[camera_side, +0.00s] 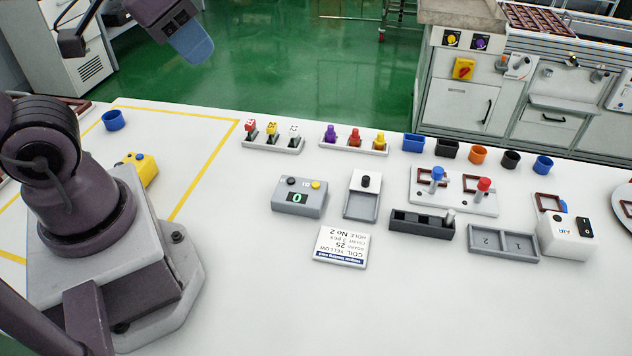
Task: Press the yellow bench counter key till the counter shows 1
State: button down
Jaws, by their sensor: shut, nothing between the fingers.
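The bench counter (284,208) is a grey box on the white table, near the middle of the side view. Its small dark display (297,198) shows a green 0. The yellow key (316,185) is a round button on the box's top, towards its far right corner. A dark round button (291,181) sits to its left. Nothing covers or touches the yellow key. My arm's base and lower links stand at the left. My gripper's fingers cannot be made out in this view.
A slider block with a black knob (365,181) stands close right of the counter. A printed card (341,247) lies in front. Racks of coloured pegs (272,145) stand behind. A yellow box (142,169) lies left. The front table area is clear.

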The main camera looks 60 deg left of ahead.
jog(key=f, duration=0.1)
jog(key=m+t+h, duration=0.1)
jog(key=m+t, duration=0.2)
jog(key=m, duration=0.8)
send_over(315, 186)
notch_tip(315, 186, down, 20)
jog(key=shift+w, duration=0.1)
jog(key=shift+f, duration=4.4)
